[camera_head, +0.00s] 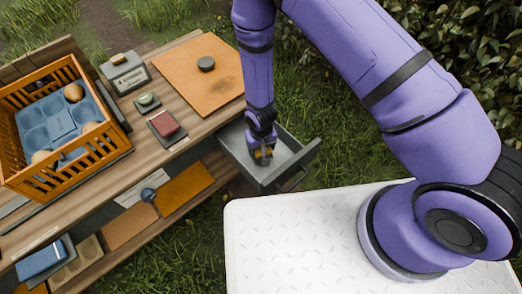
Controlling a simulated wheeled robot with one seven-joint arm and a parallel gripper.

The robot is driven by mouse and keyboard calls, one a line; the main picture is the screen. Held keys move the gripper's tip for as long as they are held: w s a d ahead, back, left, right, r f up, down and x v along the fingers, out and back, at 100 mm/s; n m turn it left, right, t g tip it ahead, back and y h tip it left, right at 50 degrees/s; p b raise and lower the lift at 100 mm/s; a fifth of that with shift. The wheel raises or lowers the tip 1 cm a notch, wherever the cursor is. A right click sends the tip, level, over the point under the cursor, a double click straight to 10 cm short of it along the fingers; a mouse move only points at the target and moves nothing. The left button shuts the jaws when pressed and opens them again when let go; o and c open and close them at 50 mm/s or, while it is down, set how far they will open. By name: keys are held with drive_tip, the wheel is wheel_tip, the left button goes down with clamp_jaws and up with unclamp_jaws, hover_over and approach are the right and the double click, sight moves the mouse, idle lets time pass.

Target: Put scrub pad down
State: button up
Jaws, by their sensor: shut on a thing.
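My gripper (263,153) points down over the open grey drawer (227,139), inside its outline. It is shut on a small yellow thing, seemingly the scrub pad (264,155), of which only a little shows between and beside the fingers. Whether the pad touches the drawer floor I cannot tell. The drawer sticks out from the front of the wooden bench, with its handle (293,181) at the near end.
The wooden bench (190,150) holds an orange crate (66,166) with a blue tray and pears, a red block (165,123), a green-topped item (147,100) and an orange board (185,75) with a dark puck (205,64). My white base is near the drawer.

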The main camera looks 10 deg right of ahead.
drive_tip(key=shift+f, duration=1.3)
drive_tip(key=shift+f, duration=0.15)
drive_tip(key=o, duration=1.1)
